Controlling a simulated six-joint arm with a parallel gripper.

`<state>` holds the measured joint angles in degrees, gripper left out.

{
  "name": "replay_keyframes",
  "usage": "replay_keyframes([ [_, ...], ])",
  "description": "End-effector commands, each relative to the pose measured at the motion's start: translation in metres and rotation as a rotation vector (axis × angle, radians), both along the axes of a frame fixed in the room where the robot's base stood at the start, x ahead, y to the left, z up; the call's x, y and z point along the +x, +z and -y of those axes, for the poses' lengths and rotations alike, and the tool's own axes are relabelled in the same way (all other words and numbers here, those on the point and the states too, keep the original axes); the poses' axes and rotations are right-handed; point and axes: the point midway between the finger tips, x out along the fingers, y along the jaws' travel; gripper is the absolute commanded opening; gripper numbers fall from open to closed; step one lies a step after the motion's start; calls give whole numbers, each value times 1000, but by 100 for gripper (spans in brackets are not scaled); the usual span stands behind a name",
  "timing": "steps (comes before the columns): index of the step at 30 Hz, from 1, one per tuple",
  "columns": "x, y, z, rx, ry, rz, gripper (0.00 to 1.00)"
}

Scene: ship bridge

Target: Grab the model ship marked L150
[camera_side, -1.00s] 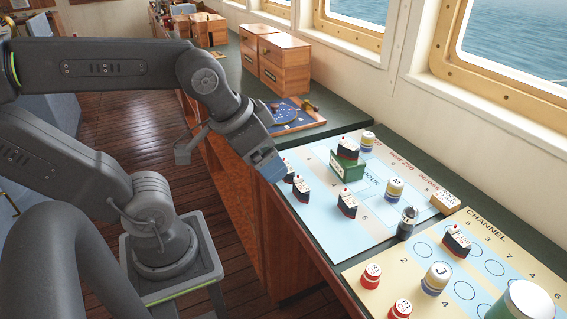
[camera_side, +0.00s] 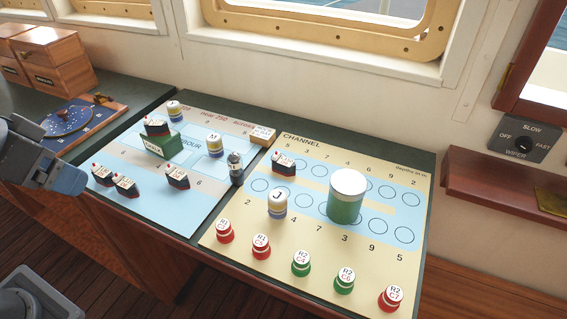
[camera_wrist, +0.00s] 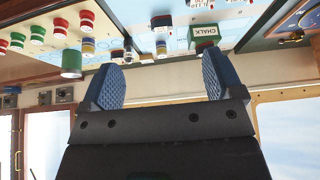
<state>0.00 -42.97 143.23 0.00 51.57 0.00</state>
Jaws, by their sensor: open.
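Several small model ships with dark hulls and white tops are in the side view. Two ships (camera_side: 102,174) (camera_side: 125,186) stand close together near the chart's front left edge, and a third ship (camera_side: 177,176) is to their right. Another ship (camera_side: 157,127) sits on a green chalk box (camera_side: 160,145), and one more ship (camera_side: 284,164) is on the channel chart. Their markings are too small to read, so I cannot tell which is L150. My gripper (camera_side: 70,178) is left of the front left pair. In the wrist view my gripper (camera_wrist: 162,85) is open and empty.
The channel chart (camera_side: 325,265) holds red and green buoys, a J-marked buoy (camera_side: 277,203) and a tall green cylinder (camera_side: 346,197). A dark metal piece (camera_side: 236,168) and an M-marked buoy (camera_side: 215,145) stand on the harbour chart (camera_side: 190,215). Wooden boxes (camera_side: 45,60) stand at the back left.

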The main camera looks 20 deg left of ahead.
Motion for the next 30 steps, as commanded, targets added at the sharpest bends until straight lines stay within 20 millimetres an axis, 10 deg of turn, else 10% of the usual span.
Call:
replay_keyframes([
  [23, 0, 0, 0, 0, -1, 0, 62],
  [30, 35, 24, 9, 30, -146, -48, 62],
])
